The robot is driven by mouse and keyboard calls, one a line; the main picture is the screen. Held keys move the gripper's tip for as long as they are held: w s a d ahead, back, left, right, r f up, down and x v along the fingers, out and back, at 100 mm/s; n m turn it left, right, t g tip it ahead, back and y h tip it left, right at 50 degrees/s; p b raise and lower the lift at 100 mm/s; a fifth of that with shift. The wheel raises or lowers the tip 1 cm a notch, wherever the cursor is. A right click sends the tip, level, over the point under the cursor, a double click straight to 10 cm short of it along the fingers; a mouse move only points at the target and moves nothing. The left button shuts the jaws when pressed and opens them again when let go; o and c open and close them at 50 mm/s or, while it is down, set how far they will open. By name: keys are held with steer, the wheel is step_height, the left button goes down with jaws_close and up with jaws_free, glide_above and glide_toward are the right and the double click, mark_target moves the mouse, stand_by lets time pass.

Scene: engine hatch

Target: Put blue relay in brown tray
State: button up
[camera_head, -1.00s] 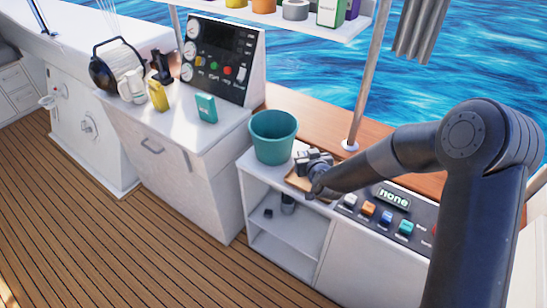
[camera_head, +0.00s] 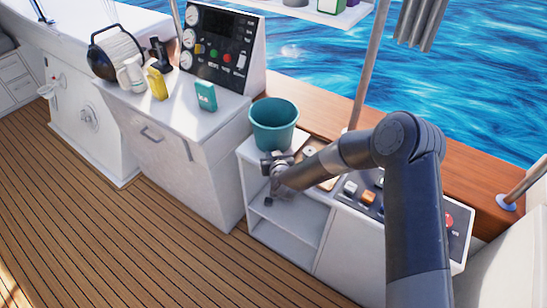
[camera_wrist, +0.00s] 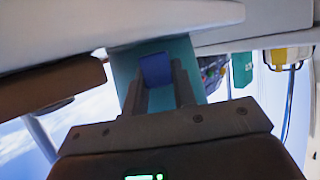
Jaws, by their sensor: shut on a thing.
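My gripper (camera_head: 272,163) is at the left end of the low white cabinet, in front of the teal bucket. In the wrist view its two fingers (camera_wrist: 160,92) are shut on the blue relay (camera_wrist: 156,69), which shows as a small blue block at their tips. In the head view the relay cannot be made out.
The teal bucket (camera_head: 274,124) stands just behind the gripper. Below is an open shelf (camera_head: 285,222) with a small dark object (camera_head: 268,202). A button panel (camera_head: 369,200) lies to the right, partly behind my arm. A taller white cabinet (camera_head: 190,120) with bottles stands left.

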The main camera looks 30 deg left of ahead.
steer(key=shift+f, duration=0.4)
steer(key=shift+f, duration=0.1)
steer(key=o, duration=1)
steer(key=shift+s+d+r, duration=0.15)
steer(key=shift+r, duration=0.05)
steer(key=v, duration=1.1)
steer(key=shift+s+d+r, duration=0.1)
steer(key=shift+s+d, duration=0.05)
steer(key=shift+d, duration=0.05)
